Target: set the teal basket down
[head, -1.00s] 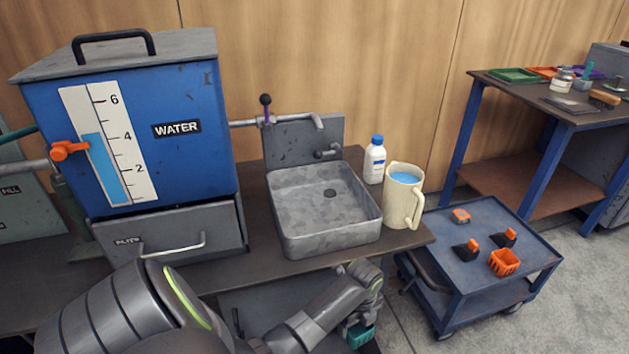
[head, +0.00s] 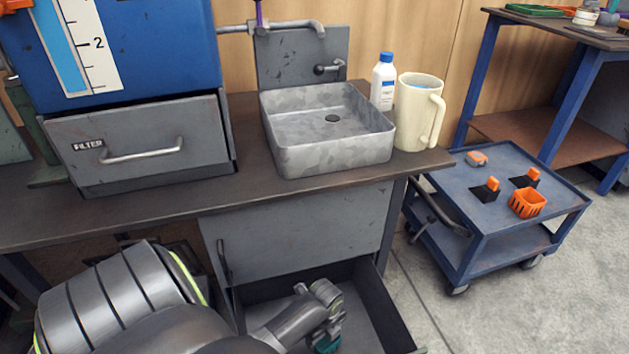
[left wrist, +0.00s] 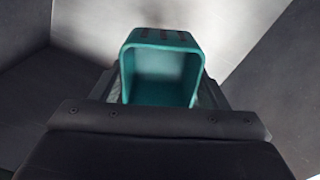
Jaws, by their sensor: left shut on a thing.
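The teal basket (head: 327,345) is mostly cut off or hidden at the bottom of the head view. The left wrist view shows the basket (left wrist: 162,75) between the fingers, its open mouth facing the camera. My left gripper (head: 328,330) is shut on the basket. The gripper is over or inside an open dark drawer (head: 378,300) under the bench. I cannot tell whether the basket touches the drawer floor. My right gripper is not in view.
A grey basin (head: 335,155), a cream jug (head: 410,110) and a white bottle (head: 383,85) stand on the bench (head: 120,205). A blue cart (head: 465,190) on the right holds an orange basket (head: 527,203). Floor between drawer and cart is clear.

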